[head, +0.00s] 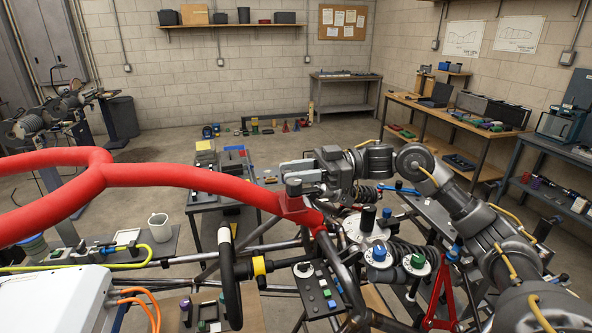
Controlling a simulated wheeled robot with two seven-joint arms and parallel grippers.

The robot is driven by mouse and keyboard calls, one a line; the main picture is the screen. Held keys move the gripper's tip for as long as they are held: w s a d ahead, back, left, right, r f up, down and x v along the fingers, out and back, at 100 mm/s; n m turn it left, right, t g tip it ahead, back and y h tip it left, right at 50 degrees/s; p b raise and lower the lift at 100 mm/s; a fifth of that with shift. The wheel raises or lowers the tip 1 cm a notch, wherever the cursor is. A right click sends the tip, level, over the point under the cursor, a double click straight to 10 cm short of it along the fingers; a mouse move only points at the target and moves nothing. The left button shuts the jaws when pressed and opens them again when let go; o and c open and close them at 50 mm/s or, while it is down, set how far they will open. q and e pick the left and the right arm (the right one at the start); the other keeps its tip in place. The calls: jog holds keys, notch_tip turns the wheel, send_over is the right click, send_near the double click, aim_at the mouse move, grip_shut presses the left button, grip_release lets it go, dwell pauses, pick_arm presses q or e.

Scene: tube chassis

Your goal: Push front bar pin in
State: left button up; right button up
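A thick red padded bar (180,177) curves in from the left and ends at a red bracket (297,212) on the tube frame near the middle of the head view. A dark, short cylindrical piece (294,187) stands up from the bracket, perhaps the pin head; how deep it sits is not clear. My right gripper (292,171) reaches in from the right, its light grey fingers pointing left just above and behind this piece. Whether they touch it, and the gap between the fingers, are unclear at this size. I do not make out my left gripper.
Blue- and green-capped canisters (378,254) and coil springs crowd the right side. A white mug (160,227) stands left. Open floor lies behind.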

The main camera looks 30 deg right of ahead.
grip_shut()
jog(key=shift+f+b, duration=1)
jog(key=shift+f, duration=0.95)
grip_release()
